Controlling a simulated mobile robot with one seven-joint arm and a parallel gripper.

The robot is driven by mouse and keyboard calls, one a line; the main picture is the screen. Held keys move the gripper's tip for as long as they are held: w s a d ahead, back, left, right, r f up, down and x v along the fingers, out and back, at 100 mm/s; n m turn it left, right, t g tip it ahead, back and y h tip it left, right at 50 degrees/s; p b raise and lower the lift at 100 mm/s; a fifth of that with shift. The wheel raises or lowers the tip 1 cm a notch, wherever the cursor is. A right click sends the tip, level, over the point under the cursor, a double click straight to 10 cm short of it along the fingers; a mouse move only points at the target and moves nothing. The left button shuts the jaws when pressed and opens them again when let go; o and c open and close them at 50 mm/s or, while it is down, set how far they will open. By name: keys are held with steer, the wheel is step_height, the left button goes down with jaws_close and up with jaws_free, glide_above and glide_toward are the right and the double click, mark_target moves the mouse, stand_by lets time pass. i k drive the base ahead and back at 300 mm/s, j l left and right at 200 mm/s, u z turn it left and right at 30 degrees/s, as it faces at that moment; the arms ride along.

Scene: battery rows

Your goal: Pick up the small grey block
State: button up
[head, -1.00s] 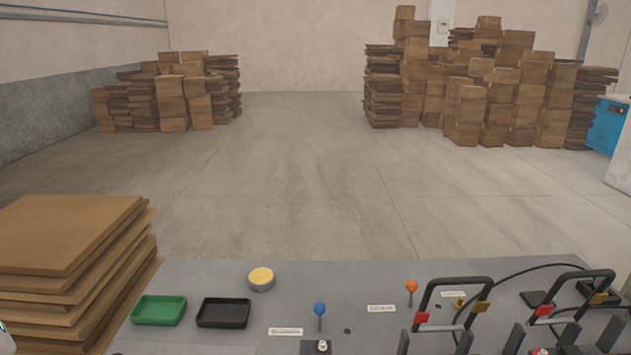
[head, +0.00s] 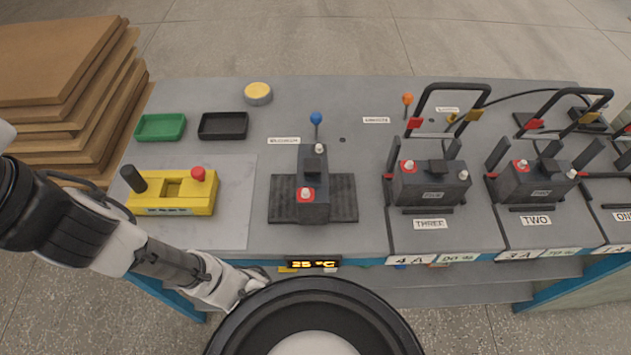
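A dark grey block (head: 313,178) with a red-ringed terminal and a silver terminal lies lengthwise on a black ribbed mat (head: 343,198) in the middle of the bench. Two broader dark grey blocks stand to its right, behind labels THREE (head: 431,187) and TWO (head: 541,177). I cannot tell for certain which one the task means. My arm reaches in from the left, and its end, my gripper (head: 257,276), is low at the bench's front edge, apart from the blocks. It is partly hidden by my own round black part, and its fingers cannot be made out.
A yellow device (head: 180,207) with a red knob sits left of the mat. Behind are a green tray (head: 161,127), a black tray (head: 223,126), a yellow-topped disc (head: 258,92), and blue (head: 316,119) and orange (head: 407,99) ball-topped pins. Brown boards (head: 60,60) are stacked at left.

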mark_target(313, 200)
steer(key=k+j+z, duration=0.3)
steer(key=j, duration=0.3)
steer(key=k+j+z, duration=0.3)
steer(key=i+j, duration=0.2)
steer(key=i, duration=0.2)
